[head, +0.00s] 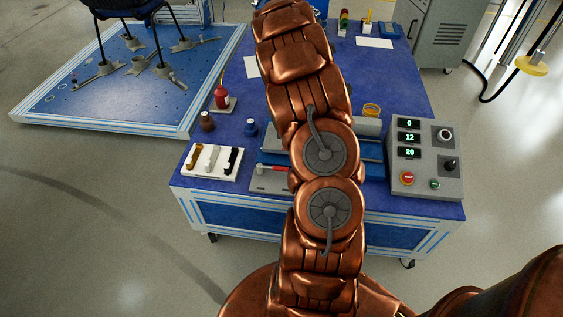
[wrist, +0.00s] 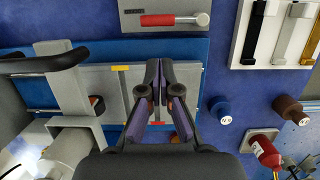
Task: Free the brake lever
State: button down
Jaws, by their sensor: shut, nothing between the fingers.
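A red-handled lever with a silver end (wrist: 175,20) lies across a grey plate (wrist: 130,22) at the top of the wrist view. It also shows partly in the head view (head: 268,168), beside my arm. I cannot tell for sure that it is the brake lever. My gripper (wrist: 156,68) is shut and empty over a grey fixture plate (wrist: 125,85) on a blue base, with the red lever beyond its tips. A black handle on a grey bracket (wrist: 58,65) stands left of my gripper. In the head view my arm hides my gripper and much of the fixture.
A white tray (head: 193,172) holds tan, white and black parts. Blue (head: 250,128), brown (head: 207,121) and red (head: 221,97) bottles stand nearby. A control box (head: 425,160) reading 0, 12 and 20 is at right.

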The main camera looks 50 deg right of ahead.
aim_at(274, 168)
jog(key=shift+d+f, duration=0.25)
jog(key=shift+f, duration=0.15)
jog(key=shift+f, duration=0.15)
jog(key=x, duration=0.9)
jog(key=shift+a+f+b, duration=0.2)
jog(key=shift+f+b, duration=0.15)
jog(key=shift+s, duration=0.1)
